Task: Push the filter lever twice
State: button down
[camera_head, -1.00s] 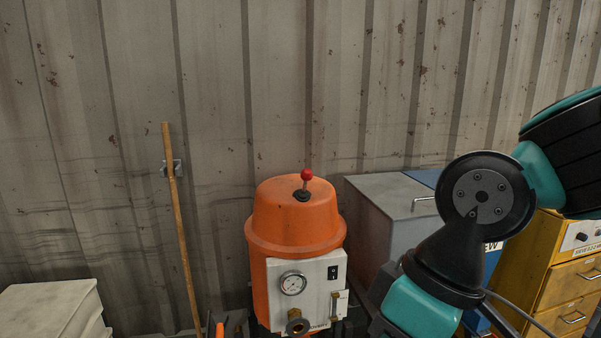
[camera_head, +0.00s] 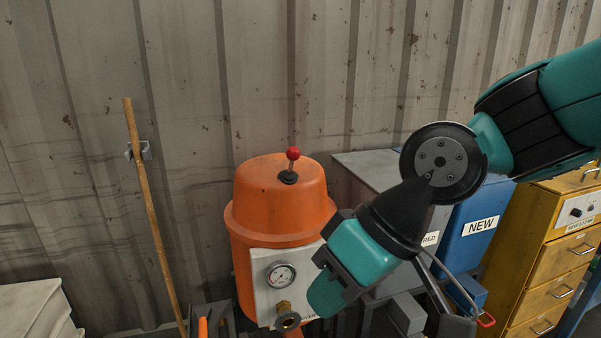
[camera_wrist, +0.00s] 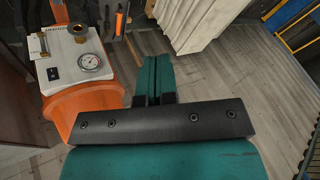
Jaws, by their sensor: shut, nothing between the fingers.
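The filter is an orange domed vessel (camera_head: 280,205) near the middle of the head view. Its lever (camera_head: 292,158) is a short stalk with a red knob on top of the dome, nearly upright. A pale front panel with a round gauge (camera_head: 281,275) and a brass fitting (camera_head: 287,318) is on the vessel. My gripper (camera_head: 326,296) is shut and empty, lower than the lever and to its right, covering part of the panel. In the wrist view, the closed teal fingers (camera_wrist: 153,78) are right of the gauge (camera_wrist: 90,62); the lever is not visible there.
A wooden pole (camera_head: 152,210) leans at the left by the corrugated wall. A grey bin and a blue bin marked NEW (camera_head: 475,228) stand at the right, beside yellow drawers (camera_head: 555,268). Pale stacked slabs (camera_head: 38,312) lie at lower left.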

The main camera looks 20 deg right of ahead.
jog(key=w+a+f+m+t+y+b, duration=0.25)
jog(key=w+f+m+t+b, duration=0.2)
jog(key=w, duration=0.35)
jog(key=w+d+r+m+t+h+b, duration=0.2)
jog(key=w+d+m+t+h+b, duration=0.2)
jog(key=w+d+m+t+b, duration=0.7)
jog(key=w+d+m+t, duration=0.2)
jog(key=m+t, duration=0.1)
jog(key=m, duration=0.2)
jog(key=shift+w+t, duration=0.35)
jog(key=shift+w, duration=0.05)
jog(key=shift+h, duration=0.25)
jog(key=p, duration=1.2)
send_near(297, 156)
jog(key=x, duration=0.6)
jog(key=shift+a+r, duration=0.15)
jog(key=shift+r, duration=0.05)
jog(key=shift+w+a+p, duration=0.1)
jog(key=shift+w+p, duration=0.65)
jog(key=shift+p, duration=0.05)
